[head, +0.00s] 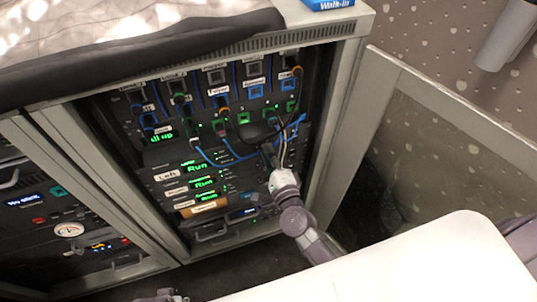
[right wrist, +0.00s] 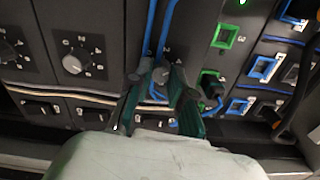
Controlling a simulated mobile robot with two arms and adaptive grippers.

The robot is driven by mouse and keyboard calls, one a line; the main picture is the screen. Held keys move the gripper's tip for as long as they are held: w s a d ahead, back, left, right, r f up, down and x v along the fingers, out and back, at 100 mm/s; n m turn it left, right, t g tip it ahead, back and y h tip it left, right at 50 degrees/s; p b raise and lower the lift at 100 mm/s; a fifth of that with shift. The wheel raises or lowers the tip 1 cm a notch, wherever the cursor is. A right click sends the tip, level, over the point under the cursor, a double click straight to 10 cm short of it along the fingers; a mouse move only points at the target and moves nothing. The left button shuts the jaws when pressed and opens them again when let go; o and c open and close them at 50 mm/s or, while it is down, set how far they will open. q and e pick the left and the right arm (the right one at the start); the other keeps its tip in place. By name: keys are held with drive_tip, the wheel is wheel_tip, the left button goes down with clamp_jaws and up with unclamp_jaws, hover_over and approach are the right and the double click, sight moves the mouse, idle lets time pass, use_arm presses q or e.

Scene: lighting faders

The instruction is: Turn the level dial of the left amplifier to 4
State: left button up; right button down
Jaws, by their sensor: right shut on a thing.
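The left amplifier (head: 168,173) carries a label reading "Left" and a green "Run" display in the rack in the head view. My right gripper (head: 268,152) reaches the right part of the rack front, below the patch cables. In the right wrist view its dark green fingers (right wrist: 160,82) are closed around a dial, seemingly the left amplifier's level dial, at the end of the dial row. The fingers and a blue cable hide most of this dial, so I cannot read its setting. My left gripper does not clearly show.
Blue and dark patch cables (head: 232,152) hang close around my right gripper. Another dial (right wrist: 75,62) and a further one (right wrist: 10,62) stand left of it in the right wrist view. Blue sockets (right wrist: 263,68) lie to its right. An open cabinet door (head: 455,115) stands at the right.

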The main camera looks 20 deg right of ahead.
use_arm(q)
drive_tip(key=shift+r, duration=0.7)
use_arm(e)
drive_tip(key=shift+m, duration=0.8)
use_arm(q)
drive_tip(key=shift+w+r, duration=0.15)
drive_tip(key=shift+r, duration=0.05)
use_arm(e)
drive_tip(key=c, duration=1)
unclamp_jaws()
drive_tip(key=shift+c, duration=0.2)
use_arm(q)
drive_tip(key=shift+w, duration=0.1)
drive_tip(key=shift+a, duration=0.1)
use_arm(e)
drive_tip(key=s, duration=1.2)
drive_tip(key=shift+d, duration=0.2)
drive_tip(key=shift+f, duration=0.1)
